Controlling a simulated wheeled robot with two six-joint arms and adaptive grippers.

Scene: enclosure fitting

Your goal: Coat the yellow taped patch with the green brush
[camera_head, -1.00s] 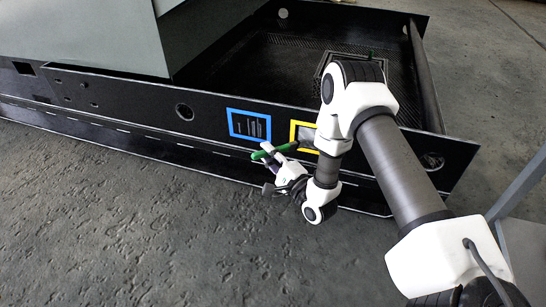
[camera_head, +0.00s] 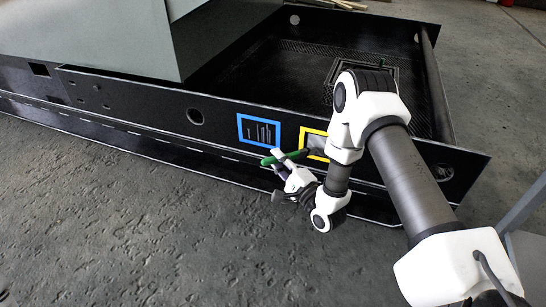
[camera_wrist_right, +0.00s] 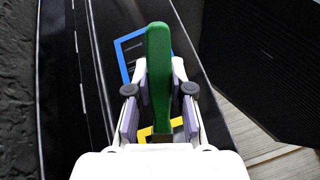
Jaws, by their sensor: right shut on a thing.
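My right gripper (camera_head: 290,166) is shut on the green brush (camera_head: 284,157) in front of the black panel. In the right wrist view, the brush's green handle (camera_wrist_right: 158,65) stands between my fingers (camera_wrist_right: 158,100), with its lower end near yellow tape. The yellow taped patch (camera_head: 316,143) is on the panel, with a greyish inside; my gripper and arm hide part of it. In the right wrist view, only a bit of its yellow tape (camera_wrist_right: 178,123) shows. I cannot tell whether the brush touches the patch. My left gripper is not in view.
A blue taped patch (camera_head: 259,132) with pale strokes lies left of the yellow one. The black panel (camera_head: 130,100) fronts an open tray with a dark mesh floor (camera_head: 300,62). A grey box (camera_head: 110,35) stands at the back left. The concrete floor (camera_head: 130,235) in front is clear.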

